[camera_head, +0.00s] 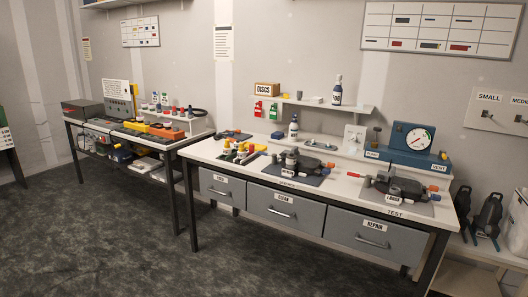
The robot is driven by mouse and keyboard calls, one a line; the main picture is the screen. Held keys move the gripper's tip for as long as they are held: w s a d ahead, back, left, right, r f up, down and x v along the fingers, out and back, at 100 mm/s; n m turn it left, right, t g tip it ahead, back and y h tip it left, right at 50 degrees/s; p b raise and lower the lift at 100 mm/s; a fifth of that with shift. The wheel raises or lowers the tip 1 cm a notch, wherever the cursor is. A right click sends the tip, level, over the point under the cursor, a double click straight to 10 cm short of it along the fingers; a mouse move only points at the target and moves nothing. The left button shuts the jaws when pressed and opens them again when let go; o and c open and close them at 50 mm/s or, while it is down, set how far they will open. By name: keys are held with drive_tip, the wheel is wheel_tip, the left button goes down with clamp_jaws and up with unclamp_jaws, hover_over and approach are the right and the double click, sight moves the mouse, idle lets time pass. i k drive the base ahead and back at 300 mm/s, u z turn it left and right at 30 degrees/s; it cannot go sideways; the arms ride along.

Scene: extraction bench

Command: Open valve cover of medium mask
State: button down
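My gripper is not in view. Two black items (488,215) stand at the far right, below a wall panel (498,110) marked SMALL and, cut by the frame edge, MEDIUM. I cannot tell which thing is the medium mask, and no valve cover can be made out.
The white bench (345,192) has grey drawers (283,207) below. A blue gauge unit (410,144) and a shelf (310,104) stand at its back. A second cluttered bench (140,128) is at left. The dark floor (90,245) in front is clear.

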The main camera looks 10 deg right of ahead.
sight(283, 154)
drive_tip(key=z, duration=0.05)
drive_tip(key=i, duration=3.2)
drive_tip(key=z, duration=1.65)
